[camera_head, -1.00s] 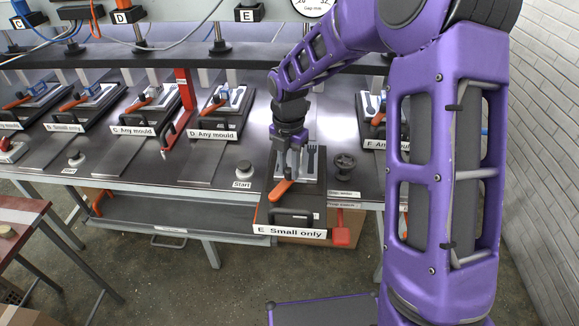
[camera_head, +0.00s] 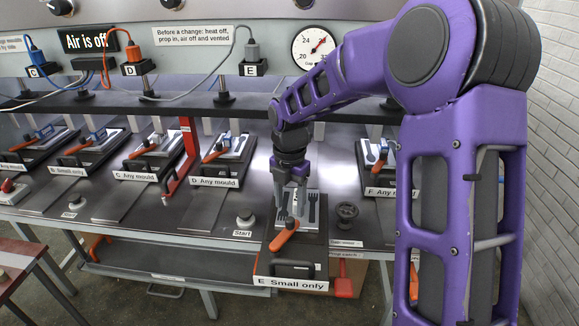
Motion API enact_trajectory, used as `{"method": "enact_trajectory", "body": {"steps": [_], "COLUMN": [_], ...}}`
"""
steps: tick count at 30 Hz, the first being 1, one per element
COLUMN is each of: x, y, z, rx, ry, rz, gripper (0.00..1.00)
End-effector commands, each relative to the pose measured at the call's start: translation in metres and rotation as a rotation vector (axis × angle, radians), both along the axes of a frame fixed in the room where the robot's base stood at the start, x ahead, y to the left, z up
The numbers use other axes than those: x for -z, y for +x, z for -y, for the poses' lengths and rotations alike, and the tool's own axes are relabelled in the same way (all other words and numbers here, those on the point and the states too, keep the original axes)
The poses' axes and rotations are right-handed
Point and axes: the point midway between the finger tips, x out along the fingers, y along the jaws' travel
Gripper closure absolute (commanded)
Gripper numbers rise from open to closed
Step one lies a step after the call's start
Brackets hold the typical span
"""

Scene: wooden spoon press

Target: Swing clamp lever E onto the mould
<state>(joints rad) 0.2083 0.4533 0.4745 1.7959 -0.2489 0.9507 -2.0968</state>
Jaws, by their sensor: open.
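Clamp lever E (camera_head: 284,235) is an orange handle at the left front of station E, whose plate carries the label "E Small only" (camera_head: 291,283). The lever points up and to the right in the picture. The grey mould (camera_head: 312,208) with dark spoon and fork shapes lies on the plate behind it. My gripper (camera_head: 289,208) points down over the mould's left side, just behind the lever's upper end. Its fingers are open. I cannot tell whether they touch the lever or the mould.
A black front handle (camera_head: 292,268) stands on station E's plate. A Start button (camera_head: 245,219) is to its left and a dark knob (camera_head: 347,211) to its right. Station D (camera_head: 220,155) and station F (camera_head: 378,165) flank it. A red prop (camera_head: 181,160) stands further left.

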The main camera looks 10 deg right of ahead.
Motion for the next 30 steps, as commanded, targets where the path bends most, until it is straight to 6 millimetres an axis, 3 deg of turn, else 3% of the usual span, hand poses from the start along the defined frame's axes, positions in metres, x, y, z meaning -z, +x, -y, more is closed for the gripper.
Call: {"method": "enact_trajectory", "body": {"steps": [9,15,21,30], "x": [-0.081,-0.114,-0.127,-0.127], "y": [0.001,0.001,0.0,0.0], "z": [0.0,-0.001,0.0,0.0], "rx": [0.0,0.0,-0.001,0.0], "ry": [0.0,0.001,0.001,0.0], "rz": [0.006,0.003,0.001,0.0], "gripper": [0.4,0.4,0.4,0.4]}}
